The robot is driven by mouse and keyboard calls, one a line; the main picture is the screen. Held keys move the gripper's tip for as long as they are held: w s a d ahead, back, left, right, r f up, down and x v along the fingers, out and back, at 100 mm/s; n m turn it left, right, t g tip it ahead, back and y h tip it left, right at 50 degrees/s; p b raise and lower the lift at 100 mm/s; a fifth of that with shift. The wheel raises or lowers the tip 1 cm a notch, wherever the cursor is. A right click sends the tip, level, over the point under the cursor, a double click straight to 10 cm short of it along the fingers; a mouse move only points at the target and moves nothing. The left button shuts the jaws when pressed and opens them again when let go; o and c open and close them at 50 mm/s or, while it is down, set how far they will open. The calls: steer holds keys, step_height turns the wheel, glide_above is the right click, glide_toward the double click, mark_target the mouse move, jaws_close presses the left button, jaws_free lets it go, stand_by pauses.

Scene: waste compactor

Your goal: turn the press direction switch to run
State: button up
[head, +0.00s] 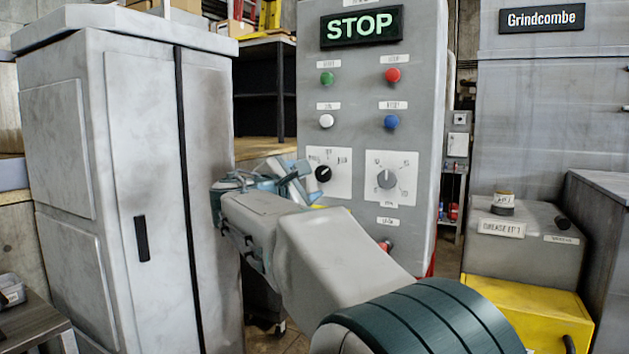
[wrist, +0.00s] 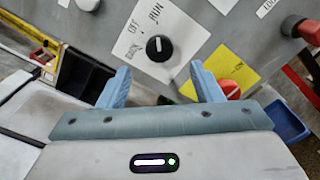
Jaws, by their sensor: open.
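The press direction switch is a black round knob on a white plate (head: 343,185) on the grey control panel. The knob (wrist: 160,48) shows clearly in the wrist view, with OFF and RUN printed above it and a third label at lower left. Its white mark points up in that view, roughly towards RUN. My gripper (wrist: 165,82) is open and empty, its two blue fingers apart. The knob lies ahead of the gap between them, and the fingers appear clear of it. In the head view my gripper (head: 292,181) is just left of the switch.
A larger grey dial (head: 387,179) sits right of the switch. A red button on a yellow plate (wrist: 234,65) is close to the right finger. Green, white, red and blue buttons are above, under a lit STOP sign (head: 361,27). A grey cabinet (head: 150,130) stands left.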

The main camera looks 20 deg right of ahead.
steer(key=v, duration=0.7)
